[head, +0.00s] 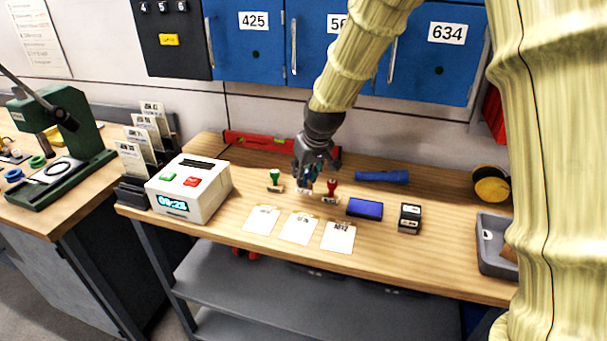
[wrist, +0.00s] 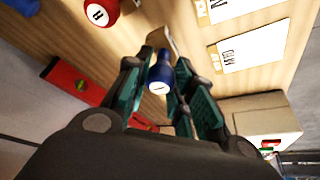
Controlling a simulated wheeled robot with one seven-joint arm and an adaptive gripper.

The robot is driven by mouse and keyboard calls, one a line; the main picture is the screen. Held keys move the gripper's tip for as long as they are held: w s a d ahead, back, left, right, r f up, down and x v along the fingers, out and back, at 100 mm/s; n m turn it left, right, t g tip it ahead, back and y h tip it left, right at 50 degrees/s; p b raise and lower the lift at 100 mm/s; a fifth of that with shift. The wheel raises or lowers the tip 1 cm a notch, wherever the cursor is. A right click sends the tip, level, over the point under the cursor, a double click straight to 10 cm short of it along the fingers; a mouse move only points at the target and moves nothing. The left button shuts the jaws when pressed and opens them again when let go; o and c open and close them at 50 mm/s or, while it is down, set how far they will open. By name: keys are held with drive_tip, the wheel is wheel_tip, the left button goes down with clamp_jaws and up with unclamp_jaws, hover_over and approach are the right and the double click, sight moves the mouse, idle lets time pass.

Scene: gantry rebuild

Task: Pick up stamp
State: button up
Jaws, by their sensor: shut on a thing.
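Three stamps are on the wooden workbench (head: 240,165): a green-handled stamp (head: 275,176), a red-handled stamp (head: 332,187) and a blue stamp (wrist: 160,80). My gripper (head: 307,181) is between the green and red stamps, pointing down. In the wrist view its teal-padded fingers stand on both sides of the blue stamp's handle and are shut on it. The stamp's pale base shows beyond the fingertips. In the head view my fingers mostly hide the blue stamp, and I cannot tell whether its base touches the bench. The red stamp (wrist: 101,12) is beside it in the wrist view.
Three white cards (head: 299,228) lie in front of the stamps. A blue ink pad (head: 365,208) and a small black-and-white box (head: 409,218) are to the right. A white time clock (head: 190,188) stands left. A red spirit level (head: 260,142) lies behind. A grey tray (head: 490,262) is far right.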

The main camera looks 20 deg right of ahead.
drive_tip(key=s+a+r+b, duration=0.1)
drive_tip(key=s+b, duration=0.1)
drive_tip(key=s, duration=1.1)
drive_tip(key=shift+a+r, duration=0.15)
drive_tip(key=shift+a, duration=0.05)
